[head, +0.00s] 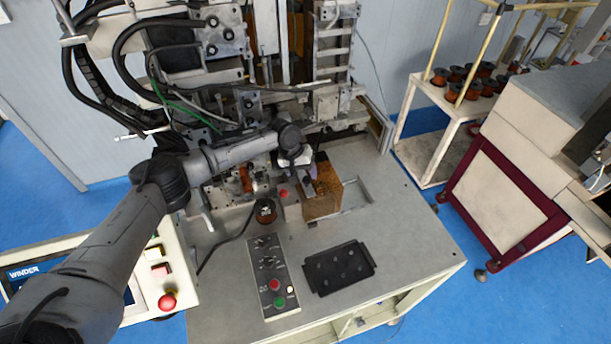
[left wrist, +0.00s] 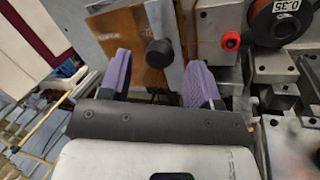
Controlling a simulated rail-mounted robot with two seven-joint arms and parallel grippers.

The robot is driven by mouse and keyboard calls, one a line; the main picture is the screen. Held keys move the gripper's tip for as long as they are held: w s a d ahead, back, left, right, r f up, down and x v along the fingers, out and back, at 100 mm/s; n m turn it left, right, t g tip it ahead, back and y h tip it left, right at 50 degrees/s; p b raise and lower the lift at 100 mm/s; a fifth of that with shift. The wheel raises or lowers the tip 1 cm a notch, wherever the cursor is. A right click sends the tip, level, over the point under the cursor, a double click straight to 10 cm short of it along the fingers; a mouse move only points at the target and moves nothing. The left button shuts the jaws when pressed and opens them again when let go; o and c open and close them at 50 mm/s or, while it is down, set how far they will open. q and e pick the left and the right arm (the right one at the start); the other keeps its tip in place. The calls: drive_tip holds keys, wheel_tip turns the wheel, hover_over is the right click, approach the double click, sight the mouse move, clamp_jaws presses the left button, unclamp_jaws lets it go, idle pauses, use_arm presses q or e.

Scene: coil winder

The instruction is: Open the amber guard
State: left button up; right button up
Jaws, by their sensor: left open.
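The amber guard (head: 322,200) is a translucent orange-brown box-like cover standing on the winder's table, right of the machine's centre. In the left wrist view its amber panel (left wrist: 128,40) fills the upper left, with a black round knob (left wrist: 160,52) on a grey edge strip. My left gripper (head: 308,182) is at the guard's upper left side. In the left wrist view its two purple fingers (left wrist: 158,78) are spread, one on each side of the knob. The knob appears between them; I cannot tell whether either finger touches it. My right gripper is not in view.
A wire spool (head: 265,211) and a red knob (head: 283,193) sit left of the guard. A button box (head: 268,272) and a black tray (head: 339,268) lie in front. A control panel with a red stop button (head: 167,301) stands left. The table's right side is clear.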

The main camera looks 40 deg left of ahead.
sight(318, 188)
use_arm(q)
drive_tip(key=shift+x, duration=1.1)
drive_tip(key=shift+c, duration=0.5)
clamp_jaws()
